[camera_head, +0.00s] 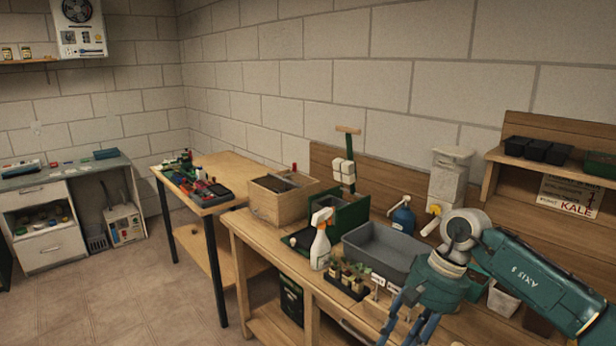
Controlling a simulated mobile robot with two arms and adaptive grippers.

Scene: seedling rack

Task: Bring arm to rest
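My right arm comes in from the right edge, teal and white, and reaches over the workbench. Its gripper (398,325) points down at the bottom of the view, in front of the grey tray. Its blue fingers run off the lower edge, so the tips are hidden and I cannot tell whether it is open or shut. No held object shows. My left arm and gripper are not in view.
The wooden workbench (252,236) carries a grey tray (383,246), a spray bottle (320,240), a seedling tray (343,286), a wooden box (277,208) and a blue bottle (403,216). Floor at left is clear.

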